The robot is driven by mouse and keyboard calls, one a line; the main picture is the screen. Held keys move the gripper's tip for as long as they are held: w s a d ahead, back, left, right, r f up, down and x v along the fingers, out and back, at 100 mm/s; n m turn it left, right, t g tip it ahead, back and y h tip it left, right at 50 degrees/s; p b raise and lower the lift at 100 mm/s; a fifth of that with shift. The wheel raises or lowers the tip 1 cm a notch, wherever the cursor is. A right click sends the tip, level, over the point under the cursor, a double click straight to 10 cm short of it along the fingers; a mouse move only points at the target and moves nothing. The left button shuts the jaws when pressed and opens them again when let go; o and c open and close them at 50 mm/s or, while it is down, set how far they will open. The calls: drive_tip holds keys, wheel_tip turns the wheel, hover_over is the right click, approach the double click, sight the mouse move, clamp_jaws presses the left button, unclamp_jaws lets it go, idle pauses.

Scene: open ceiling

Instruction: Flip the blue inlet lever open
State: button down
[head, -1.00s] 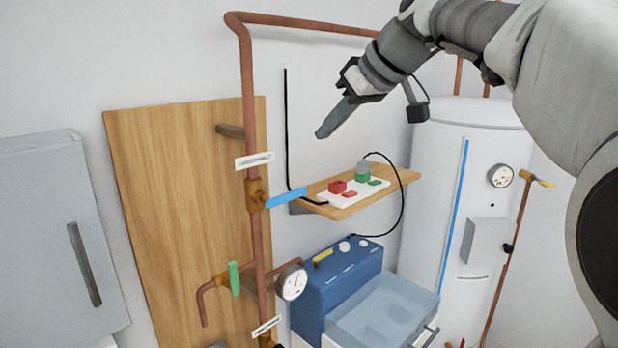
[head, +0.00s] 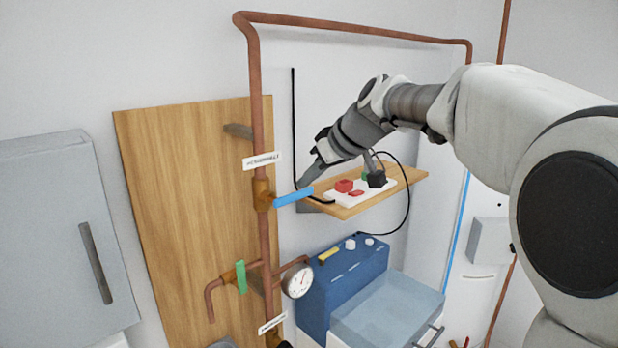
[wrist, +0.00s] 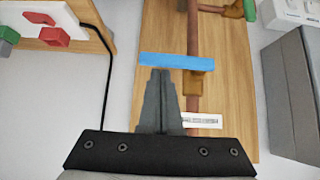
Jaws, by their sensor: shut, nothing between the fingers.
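The blue inlet lever (head: 294,197) sticks out to the right from a brass valve (head: 263,194) on the vertical copper pipe, roughly crosswise to the pipe. My gripper (head: 303,183) is shut and empty, with its fingertips close above the lever's outer part in the head view. In the wrist view the shut fingertips (wrist: 161,72) point at the blue lever (wrist: 177,62) and come right up to its edge. I cannot tell whether they touch it. The valve body (wrist: 199,84) is beside the fingertips, and a white label (wrist: 202,121) is on the pipe.
A shelf (head: 400,186) with a power strip and plugs is just right of the lever. A black cable (head: 294,120) runs down the wall nearby. A green lever (head: 241,276) and a gauge (head: 298,281) sit lower. A grey cabinet (head: 50,230) stands at left.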

drive_tip(key=shift+w+d+f+g+y, duration=0.1)
drive_tip(key=shift+d+f+g+y, duration=0.05)
drive_tip(key=shift+f+g+y, duration=0.2)
idle(0.6)
drive_tip(key=shift+w+d+f+m+g+y+b, duration=0.15)
drive_tip(key=shift+f+m+g+y+b, duration=0.1)
drive_tip(key=shift+f+m+g+y, duration=0.2)
drive_tip(key=shift+w+d+f+m+g+y+b, duration=0.2)
drive_tip(key=shift+f+m+g+y, duration=0.2)
drive_tip(key=shift+f, duration=0.15)
wheel_tip(320, 180, down, 8)
drive_tip(key=s+a+m+g+y+b, duration=0.2)
drive_tip(key=m+g+y+b, duration=0.2)
drive_tip(key=m+y+b, duration=0.3)
drive_tip(key=shift+s+a+r+g+y, duration=0.3)
drive_tip(key=shift+s+y, duration=0.1)
drive_tip(key=shift+y, duration=0.8)
drive_tip(key=shift+m, duration=0.35)
